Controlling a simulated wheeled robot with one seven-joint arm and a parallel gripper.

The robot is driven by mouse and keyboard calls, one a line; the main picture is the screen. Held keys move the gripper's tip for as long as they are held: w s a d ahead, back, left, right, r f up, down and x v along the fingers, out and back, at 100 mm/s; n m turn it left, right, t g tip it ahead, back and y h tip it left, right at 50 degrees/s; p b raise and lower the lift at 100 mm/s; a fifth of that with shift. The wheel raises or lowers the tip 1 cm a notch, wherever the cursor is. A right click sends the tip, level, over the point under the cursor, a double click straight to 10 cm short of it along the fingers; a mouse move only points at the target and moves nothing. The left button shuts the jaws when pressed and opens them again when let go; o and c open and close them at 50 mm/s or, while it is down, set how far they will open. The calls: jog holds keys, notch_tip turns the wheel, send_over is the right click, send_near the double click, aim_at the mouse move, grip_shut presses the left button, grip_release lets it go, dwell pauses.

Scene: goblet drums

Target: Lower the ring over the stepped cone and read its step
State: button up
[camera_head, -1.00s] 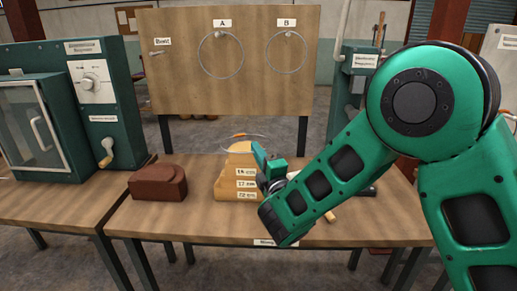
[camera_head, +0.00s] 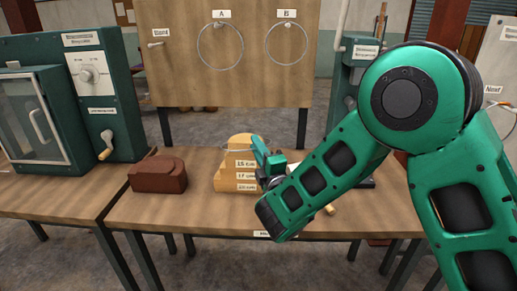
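The wooden stepped cone (camera_head: 225,183) stands upright on the near table. Its front has stacked labels that look like 15 cm, 17 cm and a lower one that is hard to read. A thin ring (camera_head: 236,148) shows as a faint line around the upper part of the cone, below its rounded top. Its far side and exact seat are unclear. My gripper (camera_head: 261,154) is at the right side of the cone's upper part, next to the ring. The fingers are small and partly hidden by my wrist, so I cannot tell whether they grip the ring.
A brown block (camera_head: 158,176) sits left of the cone. A board (camera_head: 180,75) behind carries hoops under labels A (camera_head: 220,47) and B (camera_head: 287,44). A green machine with a crank (camera_head: 105,146) stands at the left. The table front (camera_head: 190,215) is clear.

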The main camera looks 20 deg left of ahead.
dwell(0.4)
jog(key=o, duration=0.6)
jog(key=shift+s, duration=0.15)
